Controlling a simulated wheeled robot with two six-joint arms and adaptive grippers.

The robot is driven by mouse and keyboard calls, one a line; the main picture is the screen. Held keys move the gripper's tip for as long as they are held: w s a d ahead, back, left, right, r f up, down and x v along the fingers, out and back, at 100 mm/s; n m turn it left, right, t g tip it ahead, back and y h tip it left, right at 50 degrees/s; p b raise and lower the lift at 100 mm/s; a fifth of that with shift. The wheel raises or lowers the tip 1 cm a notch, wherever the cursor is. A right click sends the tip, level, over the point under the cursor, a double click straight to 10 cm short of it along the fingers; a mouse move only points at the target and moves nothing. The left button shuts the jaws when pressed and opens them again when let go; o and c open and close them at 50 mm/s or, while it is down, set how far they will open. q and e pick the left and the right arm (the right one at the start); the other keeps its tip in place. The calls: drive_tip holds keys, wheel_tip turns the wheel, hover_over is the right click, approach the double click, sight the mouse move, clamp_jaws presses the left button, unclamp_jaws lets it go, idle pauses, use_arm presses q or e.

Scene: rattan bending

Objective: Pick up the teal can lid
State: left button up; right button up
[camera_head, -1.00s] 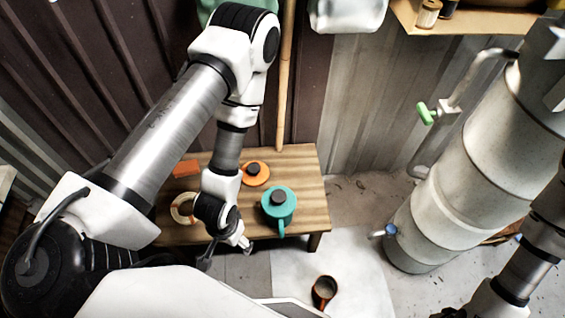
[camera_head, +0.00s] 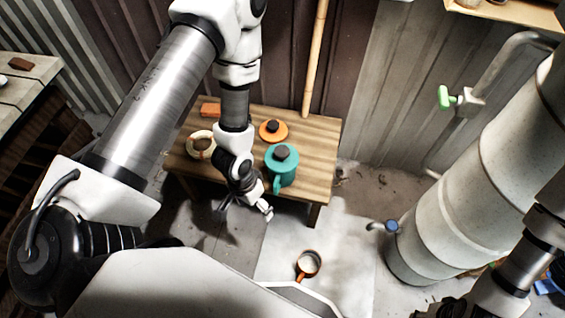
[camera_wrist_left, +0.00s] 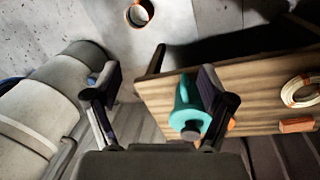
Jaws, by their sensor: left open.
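The teal can lid (camera_head: 274,154) sits on top of the teal can (camera_head: 283,177), with a dark round knob at its middle. The can stands upright near the right part of the wooden table's front edge. In the left wrist view the teal lid (camera_wrist_left: 187,122) and its knob show right of centre, partly behind a finger. My left gripper (camera_head: 246,207) is open and empty, in front of the table and left of the can, apart from it. Its two fingers (camera_wrist_left: 158,82) are spread wide in the wrist view. My right arm shows at the lower right; its fingers are unclear.
On the table (camera_head: 318,150) are an orange lid (camera_head: 273,136) with a dark knob, a pale ring-shaped coil (camera_head: 193,151) and an orange block (camera_head: 210,110). An orange cup (camera_head: 308,264) stands on the pale floor sheet. A large pale cylinder (camera_head: 455,215) stands at right.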

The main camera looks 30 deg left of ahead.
sight(282, 151)
use_arm(q)
drive_tip(key=w+a+m+t+b, duration=0.1)
drive_tip(key=w+b, duration=0.4)
drive_tip(key=w, duration=0.2)
drive_tip(key=w+a+f+m+t+b, duration=0.1)
drive_tip(key=w+a+b, duration=0.1)
drive_tip(key=w+b, duration=0.3)
drive_tip(key=w+a+f+m+t+b, duration=0.1)
drive_tip(key=w+a+t+b, duration=0.1)
drive_tip(key=w+b, duration=0.4)
drive_tip(key=shift+w+a, duration=0.15)
drive_tip(key=shift+w, duration=0.75)
drive_tip(key=shift+w+a, duration=0.1)
drive_tip(key=shift+w, duration=0.75)
drive_tip(key=shift+w+f, duration=0.2)
drive_tip(key=b+x, duration=0.1)
drive_tip(key=x, duration=0.5)
drive_tip(key=shift+d+f, duration=0.25)
drive_tip(key=shift+f, duration=0.1)
drive_tip(key=shift+r, duration=0.1)
drive_tip(key=shift+c, duration=0.3)
drive_tip(key=c, duration=1.3)
